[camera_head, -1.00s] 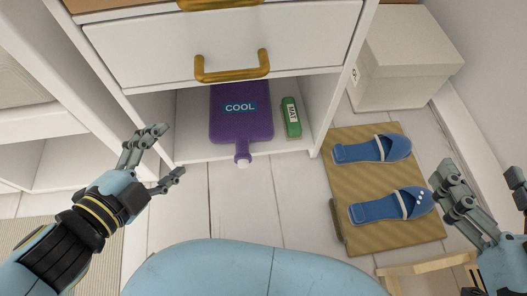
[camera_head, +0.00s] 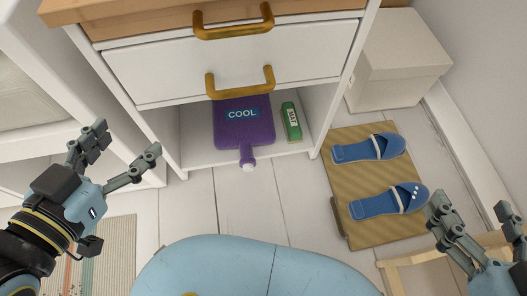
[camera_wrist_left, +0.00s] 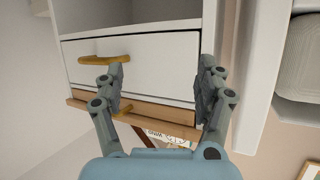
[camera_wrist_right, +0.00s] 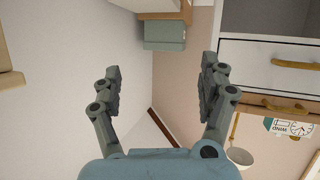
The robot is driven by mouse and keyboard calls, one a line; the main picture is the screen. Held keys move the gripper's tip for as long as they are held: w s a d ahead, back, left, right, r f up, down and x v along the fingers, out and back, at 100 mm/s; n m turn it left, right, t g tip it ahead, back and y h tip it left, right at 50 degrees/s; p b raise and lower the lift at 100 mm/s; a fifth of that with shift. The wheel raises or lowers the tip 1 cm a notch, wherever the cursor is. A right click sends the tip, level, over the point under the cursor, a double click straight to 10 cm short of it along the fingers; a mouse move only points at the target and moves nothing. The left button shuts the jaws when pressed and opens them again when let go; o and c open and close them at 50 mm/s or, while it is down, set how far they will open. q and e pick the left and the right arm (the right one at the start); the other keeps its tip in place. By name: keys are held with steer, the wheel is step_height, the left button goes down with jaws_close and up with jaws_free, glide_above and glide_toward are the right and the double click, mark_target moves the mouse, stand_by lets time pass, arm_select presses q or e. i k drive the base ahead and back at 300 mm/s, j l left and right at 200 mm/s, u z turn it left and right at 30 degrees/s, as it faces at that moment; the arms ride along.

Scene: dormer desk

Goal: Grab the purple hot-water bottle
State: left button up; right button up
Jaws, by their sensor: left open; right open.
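The purple hot-water bottle (camera_head: 243,132) lies flat on the open bottom shelf of the white drawer unit, with a "COOL" label on it. Its neck and pale cap point toward me over the shelf's front edge. The drawer above hides its far end. My left gripper (camera_head: 127,142) is open and empty, to the left of the bottle in front of the unit's left side; its fingers also show in the left wrist view (camera_wrist_left: 163,88). My right gripper (camera_head: 472,210) is open and empty at the far right, well away from the bottle; its fingers also show in the right wrist view (camera_wrist_right: 160,85).
A green box (camera_head: 291,121) lies just right of the bottle on the shelf. Brass drawer handles (camera_head: 240,84) stick out above. Blue slippers (camera_head: 368,149) lie on a tan mat (camera_head: 350,183) at right, below a beige box (camera_head: 398,72). Floor before the shelf is clear.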

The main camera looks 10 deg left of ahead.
mark_target(244, 123)
steer(key=k+z, duration=0.45)
steer(key=k+l+z, duration=0.15)
steer(key=k+z, duration=0.3)
